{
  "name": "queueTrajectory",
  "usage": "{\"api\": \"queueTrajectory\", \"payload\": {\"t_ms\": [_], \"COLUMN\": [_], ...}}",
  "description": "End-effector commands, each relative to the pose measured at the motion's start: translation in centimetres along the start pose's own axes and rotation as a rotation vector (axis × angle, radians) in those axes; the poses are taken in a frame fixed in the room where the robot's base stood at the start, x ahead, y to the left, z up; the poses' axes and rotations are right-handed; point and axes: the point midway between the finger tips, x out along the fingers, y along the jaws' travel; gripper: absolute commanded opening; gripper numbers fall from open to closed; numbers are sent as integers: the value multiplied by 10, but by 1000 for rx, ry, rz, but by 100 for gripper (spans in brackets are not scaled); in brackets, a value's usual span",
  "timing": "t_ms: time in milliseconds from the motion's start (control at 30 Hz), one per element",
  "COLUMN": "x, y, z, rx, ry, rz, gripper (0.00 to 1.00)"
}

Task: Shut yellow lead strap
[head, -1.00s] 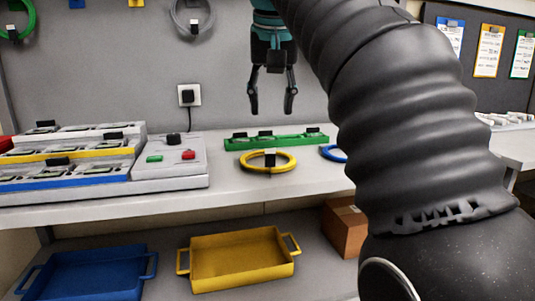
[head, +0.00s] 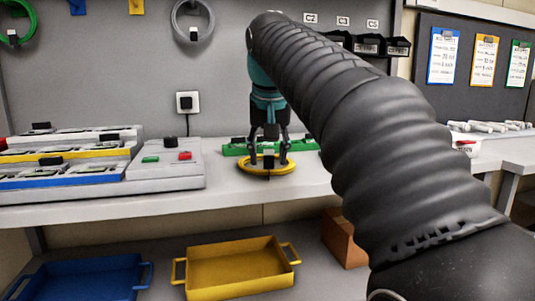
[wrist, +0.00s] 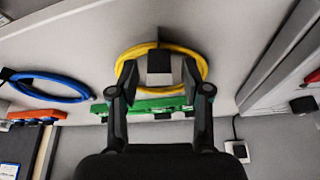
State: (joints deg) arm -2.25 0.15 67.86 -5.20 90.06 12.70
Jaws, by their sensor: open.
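A coiled yellow lead (head: 249,168) lies on the shelf, in front of a green strip. Its strap (wrist: 159,62) shows in the wrist view as a pale grey block with a dark part, across the near side of the coil. My gripper (head: 268,161) is open and points down over the coil. In the wrist view its two fingers (wrist: 152,74) stand on either side of the strap, with a gap visible at each side. Whether the strap is latched cannot be told. The fingers hide parts of the coil.
The green strip (head: 230,150) lies just behind the coil. A blue coil (wrist: 55,88) lies beside it. A grey box with buttons (head: 165,172) stands to the left. A yellow tray (head: 235,268) and blue tray (head: 90,275) are below the shelf.

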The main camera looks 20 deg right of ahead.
Motion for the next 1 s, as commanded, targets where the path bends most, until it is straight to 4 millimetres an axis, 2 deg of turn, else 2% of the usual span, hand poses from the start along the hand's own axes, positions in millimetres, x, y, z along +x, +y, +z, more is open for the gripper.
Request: {"api": "queueTrajectory", "payload": {"t_ms": [100,200,300,1000], "x": [0,0,0,0], "y": [0,0,0,0], "z": [0,0,0,0], "rx": [0,0,0,0], "ry": [0,0,0,0], "rz": [0,0,0,0], "gripper": [45,20,0,0]}}
